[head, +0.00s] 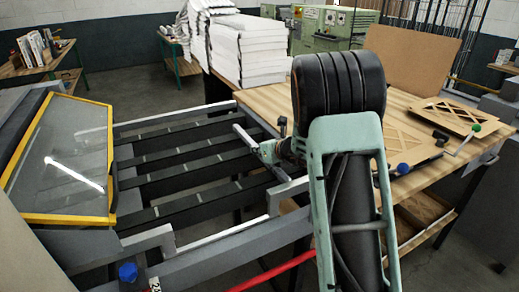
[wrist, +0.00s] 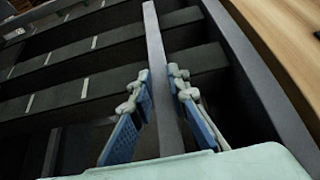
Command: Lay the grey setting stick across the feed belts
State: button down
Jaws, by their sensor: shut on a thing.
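The grey setting stick (head: 243,137) is a thin bar at the right end of the dark feed belts (head: 165,188) in the head view. My gripper (head: 266,150) holds it there, next to the wooden table. In the wrist view the stick (wrist: 157,65) runs away between the blue-padded fingers of my gripper (wrist: 163,110), over the dark belts (wrist: 65,95) with white marks. The fingers are shut on it. I cannot tell whether the stick touches the belts. My arm and the gripper hide its near end in the head view.
A yellow-framed glass panel (head: 70,160) stands left of the belts. White stacks (head: 245,50) stand behind. The wooden table (head: 425,165) at right carries lattice panels (head: 445,114) and a green-knobbed rod (head: 463,138). A grey rail (head: 215,262) runs along the front.

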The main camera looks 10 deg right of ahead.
jog(key=shift+r, duration=0.2)
jog(key=shift+f+b, duration=0.35)
jog(key=shift+b, duration=0.05)
jog(key=c, duration=1.8)
grip_release()
jog(key=shift+c, duration=0.2)
jog(key=shift+r+p, duration=0.4)
jog(key=shift+p, duration=0.1)
jog(key=v, duration=1.2)
jog(key=shift+f+b, duration=0.1)
jog(key=shift+b, duration=0.3)
jog(key=shift+s+a, duration=0.1)
